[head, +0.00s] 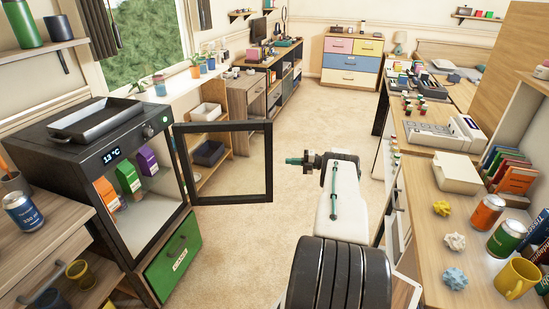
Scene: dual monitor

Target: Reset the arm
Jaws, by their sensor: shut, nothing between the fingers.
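My gripper (292,160) is at the end of my arm, near the middle of the head view, pointing left. Its small teal fingertips are together and nothing shows between them. It is in the air over the carpet, just right of the open glass door (222,163) of the small fridge (108,175), apart from it in the picture. The dark bellows and white link of my arm rise from the bottom of the view and hide part of the floor.
The fridge holds several cartons (127,174); a grey tray (95,118) sits on top. A desk (425,215) on the right carries cans, crumpled paper balls, a yellow mug (516,279) and a white box (457,172). Open carpet (325,110) lies between, up to a drawer chest (351,62).

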